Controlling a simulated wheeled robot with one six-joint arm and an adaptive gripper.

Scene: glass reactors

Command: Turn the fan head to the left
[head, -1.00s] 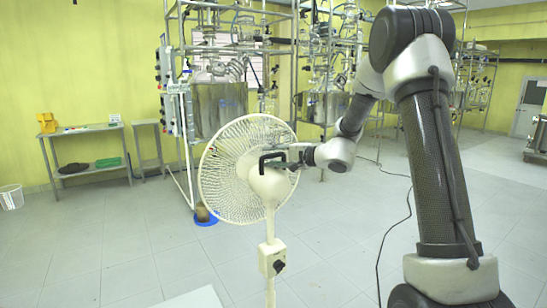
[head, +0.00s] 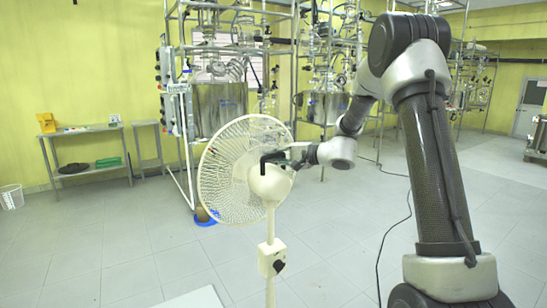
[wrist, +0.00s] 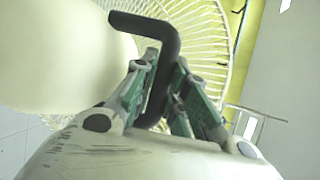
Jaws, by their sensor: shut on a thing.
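The white pedestal fan stands upright in the middle of the head view, its round cage (head: 222,178) facing away to the left and its motor head (head: 270,185) toward me. A black bent handle (wrist: 140,22) rises from the back of the motor head. My gripper (wrist: 160,85) is shut on this handle, with its green-sided fingers on either side of it. In the head view my gripper (head: 290,160) reaches the fan head from the right. The handle is partly hidden by the fingers.
A steel reactor frame with a glass and metal vessel (head: 220,108) stands behind the fan. A shelf table (head: 88,150) and a white bin (head: 11,197) are at the left wall. A black cable (head: 392,232) lies on the floor.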

